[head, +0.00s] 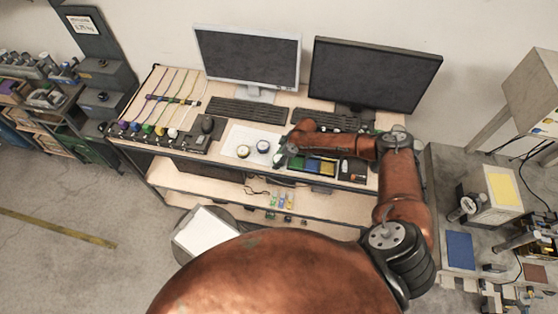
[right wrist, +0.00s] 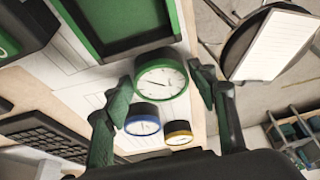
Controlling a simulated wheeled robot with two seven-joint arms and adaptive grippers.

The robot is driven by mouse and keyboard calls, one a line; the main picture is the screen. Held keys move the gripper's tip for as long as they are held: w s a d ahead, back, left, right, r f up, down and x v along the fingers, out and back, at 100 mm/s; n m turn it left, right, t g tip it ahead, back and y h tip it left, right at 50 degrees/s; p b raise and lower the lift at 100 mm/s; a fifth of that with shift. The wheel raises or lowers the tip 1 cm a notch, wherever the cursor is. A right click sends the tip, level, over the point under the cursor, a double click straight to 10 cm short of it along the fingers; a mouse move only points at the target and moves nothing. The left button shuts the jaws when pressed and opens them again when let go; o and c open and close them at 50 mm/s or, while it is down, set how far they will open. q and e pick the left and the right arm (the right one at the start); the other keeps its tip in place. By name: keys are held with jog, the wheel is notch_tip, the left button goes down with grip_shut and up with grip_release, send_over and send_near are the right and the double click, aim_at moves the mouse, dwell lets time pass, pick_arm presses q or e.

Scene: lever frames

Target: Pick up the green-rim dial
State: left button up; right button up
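The green-rim dial (right wrist: 160,78) has a white face and lies on paper on the table, beside a green-edged tray (right wrist: 118,50). In the right wrist view my right gripper (right wrist: 162,84) is open, with one finger on each side of the dial; I cannot tell whether they touch it. A blue-rim dial (right wrist: 142,119) and a yellow-rim dial (right wrist: 178,133) lie close by. In the head view my right gripper (head: 284,154) is low over the table, right of the blue-rim dial (head: 263,146) and yellow-rim dial (head: 243,151), largely hiding the green-rim dial. My left gripper is not in view.
Two monitors (head: 248,57) (head: 374,75) and keyboards (head: 248,111) stand behind. A tray with coloured compartments (head: 313,165) lies right of the gripper. A board with coloured knobs and cords (head: 160,108) fills the table's left. White paper (head: 236,136) lies around the dials.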

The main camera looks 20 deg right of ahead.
jog(key=shift+s+r, duration=0.1)
jog(key=c, duration=0.9)
jog(key=shift+c, duration=0.3)
jog(key=shift+r, duration=0.3)
notch_tip(320, 180, up, 2)
jog(key=shift+b, duration=0.8)
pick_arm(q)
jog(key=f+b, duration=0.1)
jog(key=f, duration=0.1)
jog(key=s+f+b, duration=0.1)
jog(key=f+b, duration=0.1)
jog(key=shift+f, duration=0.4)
pick_arm(e)
jog(key=s+a+r, duration=0.2)
jog(key=s+r, duration=0.8)
jog(key=s, duration=0.3)
jog(key=shift+s+r, duration=0.2)
jog(key=shift+s, duration=0.2)
